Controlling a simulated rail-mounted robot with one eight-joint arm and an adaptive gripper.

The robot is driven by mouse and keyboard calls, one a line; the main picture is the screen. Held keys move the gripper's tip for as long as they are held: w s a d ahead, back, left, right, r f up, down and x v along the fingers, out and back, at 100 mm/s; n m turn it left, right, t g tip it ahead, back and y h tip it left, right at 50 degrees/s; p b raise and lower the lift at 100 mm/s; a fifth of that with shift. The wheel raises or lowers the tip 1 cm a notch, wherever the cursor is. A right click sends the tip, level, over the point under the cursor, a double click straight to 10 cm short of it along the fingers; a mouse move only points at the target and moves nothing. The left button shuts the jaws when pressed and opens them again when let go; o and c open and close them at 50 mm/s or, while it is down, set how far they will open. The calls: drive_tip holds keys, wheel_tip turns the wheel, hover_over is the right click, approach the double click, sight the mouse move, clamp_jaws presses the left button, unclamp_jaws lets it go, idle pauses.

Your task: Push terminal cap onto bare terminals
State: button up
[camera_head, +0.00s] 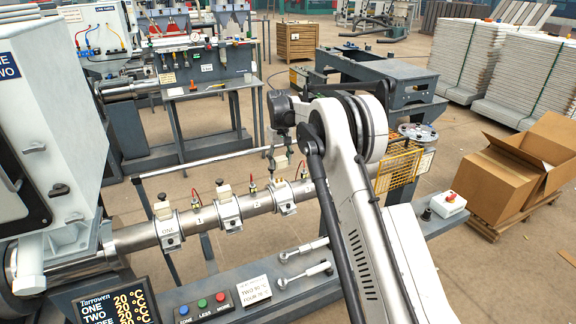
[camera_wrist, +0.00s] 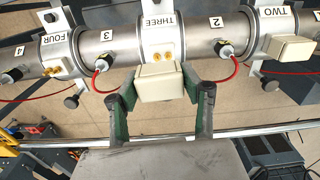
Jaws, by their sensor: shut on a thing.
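My gripper (camera_wrist: 160,92) is shut on a cream terminal cap (camera_wrist: 160,82), held between its two green-lined fingers. In the wrist view the cap is just below the heater band marked THREE (camera_wrist: 161,35) on the steel barrel. In the head view my gripper (camera_head: 279,152) holds the cap (camera_head: 281,162) above band THREE (camera_head: 285,199). Whether cap and band touch is unclear. Band FOUR (camera_wrist: 54,50) shows brass terminals without a cap.
Band TWO carries a cream cap (camera_wrist: 291,48), and band ONE (camera_head: 169,232) has one too. Red-wired sensors (camera_wrist: 103,60) stand on the barrel at both sides of band THREE. A yellow mesh guard (camera_head: 399,168) is right of my arm. A button box (camera_head: 204,305) lies in front.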

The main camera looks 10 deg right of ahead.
drive_tip(key=shift+w+a+r+m, duration=0.25)
drive_tip(key=shift+w+m, duration=0.05)
drive_tip(key=shift+f+b, duration=0.2)
drive_tip(key=shift+b, duration=0.1)
drive_tip(key=shift+f+b, duration=1.65)
drive_tip(key=shift+f, duration=1.05)
drive_tip(key=shift+f+b, duration=0.8)
drive_tip(key=shift+f, duration=0.25)
drive_tip(key=o, duration=1.2)
drive_tip(key=shift+r, duration=0.1)
